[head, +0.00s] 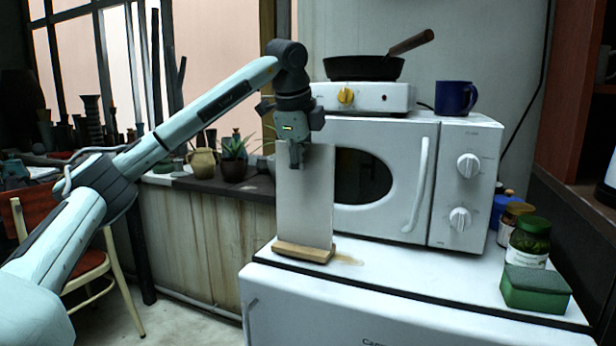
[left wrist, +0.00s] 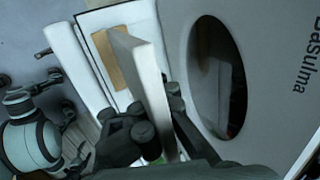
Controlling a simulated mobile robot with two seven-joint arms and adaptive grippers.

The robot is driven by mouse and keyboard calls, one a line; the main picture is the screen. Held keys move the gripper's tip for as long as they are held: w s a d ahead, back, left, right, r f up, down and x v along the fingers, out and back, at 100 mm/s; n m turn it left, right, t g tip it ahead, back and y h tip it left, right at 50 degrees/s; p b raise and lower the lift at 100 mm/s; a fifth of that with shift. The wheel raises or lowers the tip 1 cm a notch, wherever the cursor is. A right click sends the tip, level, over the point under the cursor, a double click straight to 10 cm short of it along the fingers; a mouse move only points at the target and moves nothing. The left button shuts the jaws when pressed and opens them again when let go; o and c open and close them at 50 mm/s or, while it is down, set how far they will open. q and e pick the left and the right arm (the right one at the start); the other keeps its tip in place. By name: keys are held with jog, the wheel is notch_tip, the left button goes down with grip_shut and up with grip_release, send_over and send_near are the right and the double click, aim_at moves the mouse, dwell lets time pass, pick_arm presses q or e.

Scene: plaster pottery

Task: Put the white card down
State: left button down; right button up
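The white card (head: 305,200) is upright in front of the microwave's left side. My left gripper (head: 295,155) is at its top edge, pointing down and shut on it. In the left wrist view the card (left wrist: 146,75) stands between the fingers (left wrist: 155,135). A wooden block (head: 303,251) lies on the white fridge top at the card's lower edge. The block also shows in the left wrist view (left wrist: 104,66). I cannot tell whether the card sits in the block or hangs just above it.
The white microwave (head: 455,130) stands close behind the card, with a hotplate and pan (head: 365,68) and a blue mug (head: 455,98) on top. Jars (head: 528,240) and a green box (head: 535,288) stand at right. The fridge top (head: 400,270) between is clear.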

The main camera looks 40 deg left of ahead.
pick_arm(q)
jog(key=shift+f, duration=0.35)
jog(key=c, duration=2.1)
grip_release()
jog(key=o, duration=0.7)
jog(key=shift+o, duration=0.3)
pick_arm(e)
jog(key=shift+r, duration=0.25)
jog(key=shift+s+f, duration=0.1)
pick_arm(q)
jog(key=shift+r, duration=0.1)
